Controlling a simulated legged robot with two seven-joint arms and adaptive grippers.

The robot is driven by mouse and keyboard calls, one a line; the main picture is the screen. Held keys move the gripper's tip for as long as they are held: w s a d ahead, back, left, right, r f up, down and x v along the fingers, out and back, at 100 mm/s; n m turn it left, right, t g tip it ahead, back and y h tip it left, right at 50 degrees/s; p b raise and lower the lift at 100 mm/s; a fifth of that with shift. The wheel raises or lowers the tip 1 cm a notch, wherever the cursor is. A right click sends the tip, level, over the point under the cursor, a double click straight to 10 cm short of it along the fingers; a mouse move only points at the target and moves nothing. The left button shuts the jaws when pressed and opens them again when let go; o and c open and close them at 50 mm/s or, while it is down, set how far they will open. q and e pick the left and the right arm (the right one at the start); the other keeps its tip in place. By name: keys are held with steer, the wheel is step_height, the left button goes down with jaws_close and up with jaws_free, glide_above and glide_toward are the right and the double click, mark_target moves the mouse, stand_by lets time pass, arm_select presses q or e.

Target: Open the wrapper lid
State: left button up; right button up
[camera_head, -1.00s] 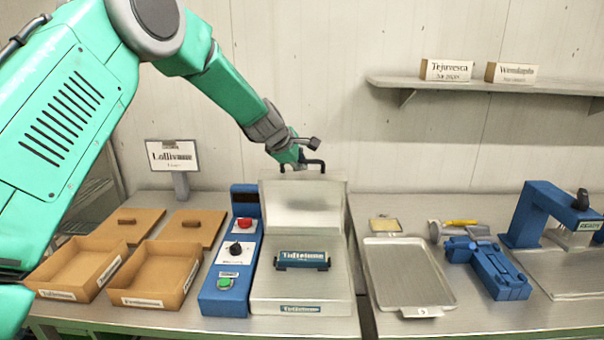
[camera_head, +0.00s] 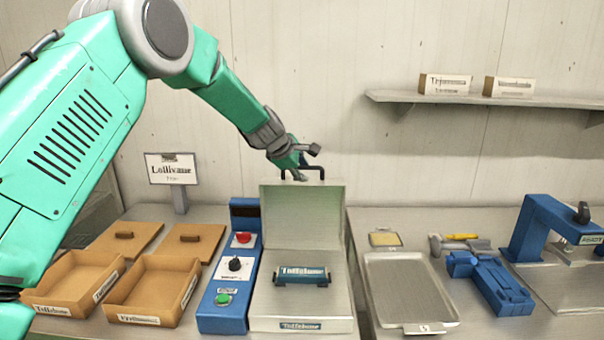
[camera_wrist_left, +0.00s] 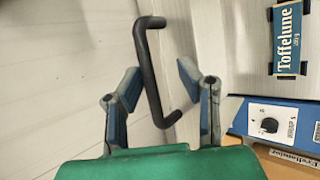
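The wrapper machine (camera_head: 300,308) has a flat metal bed, and a blue Toffelune bar (camera_head: 302,275) lies on it. Its metal lid (camera_head: 302,218) stands raised at the back of the bed. A black bar handle (camera_head: 318,169) sits at the lid's top edge. My left gripper (camera_head: 302,172) is at this handle. In the left wrist view my left gripper (camera_wrist_left: 157,82) has its fingers spread on both sides of the handle (camera_wrist_left: 152,70), with visible gaps. The Toffelune label (camera_wrist_left: 290,38) shows at upper right there. My right gripper is not in view.
A blue control box (camera_head: 228,270) with red, black and green controls stands left of the machine. Brown open boxes (camera_head: 150,290) lie further left, with a Lollivane sign (camera_head: 172,168) behind. A metal tray (camera_head: 408,290) and blue tools (camera_head: 490,283) lie right. A shelf (camera_head: 480,99) is on the wall.

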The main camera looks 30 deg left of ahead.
arm_select(q)
steer(key=shift+f, duration=0.1)
steer(key=v, duration=1.2)
steer(key=shift+d, duration=0.25)
steer(key=shift+a, duration=0.3)
